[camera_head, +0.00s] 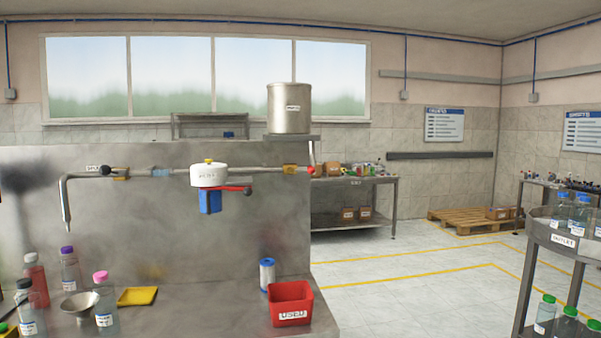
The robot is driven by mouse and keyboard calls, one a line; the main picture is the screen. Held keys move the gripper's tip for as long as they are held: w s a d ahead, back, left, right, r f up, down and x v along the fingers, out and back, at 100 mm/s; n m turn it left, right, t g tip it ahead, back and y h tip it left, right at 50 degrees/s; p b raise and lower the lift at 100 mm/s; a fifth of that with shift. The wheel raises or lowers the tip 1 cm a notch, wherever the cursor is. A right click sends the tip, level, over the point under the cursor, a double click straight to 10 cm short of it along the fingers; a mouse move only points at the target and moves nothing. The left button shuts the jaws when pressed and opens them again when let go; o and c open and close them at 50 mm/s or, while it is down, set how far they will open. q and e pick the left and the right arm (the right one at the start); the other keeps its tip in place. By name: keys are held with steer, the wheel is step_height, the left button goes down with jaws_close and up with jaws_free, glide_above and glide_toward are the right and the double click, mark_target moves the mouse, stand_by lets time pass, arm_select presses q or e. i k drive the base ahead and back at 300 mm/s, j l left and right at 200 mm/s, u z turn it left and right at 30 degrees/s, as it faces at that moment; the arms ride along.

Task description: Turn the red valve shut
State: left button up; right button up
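A horizontal pipe (270,170) runs along the steel back panel. A red round knob (311,170) sits at its right end, below the shelf with a metal tank (289,108); this looks like the red valve, but its lever angle is too small to tell. A white filter housing (209,175) with a blue lower part (210,201) hangs mid-pipe. A red lever (232,187) with a dark ball end sticks out to the right under the white housing. A black knob (106,170) is on the pipe's left part, near the downturned spout (66,205). Neither gripper shows.
On the steel counter (200,310) stand several bottles, a funnel (80,303), a yellow tray (137,296), a blue-topped white cylinder (267,274) and a red bin (290,303) marked USED. A bottle cart (560,240) stands at right. Floor between is clear.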

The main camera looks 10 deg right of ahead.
mark_target(311, 170)
steer(key=i+l+z, duration=0.95)
steer(key=i+l, duration=0.2)
steer(key=i, duration=0.15)
steer(key=i+l+z, duration=0.15)
steer(key=i, duration=0.35)
steer(key=i+l+z, duration=0.1)
steer(key=i+l, duration=0.25)
steer(key=i+l+z, duration=0.1)
steer(key=i, duration=0.5)
steer(key=i+u, duration=0.25)
steer(key=u, duration=0.25)
steer(key=i+u, duration=0.2)
steer(key=u, duration=0.3)
steer(key=i+l+u, duration=0.15)
steer(key=u, duration=0.35)
steer(key=i+l+u, duration=0.25)
steer(key=u, duration=0.25)
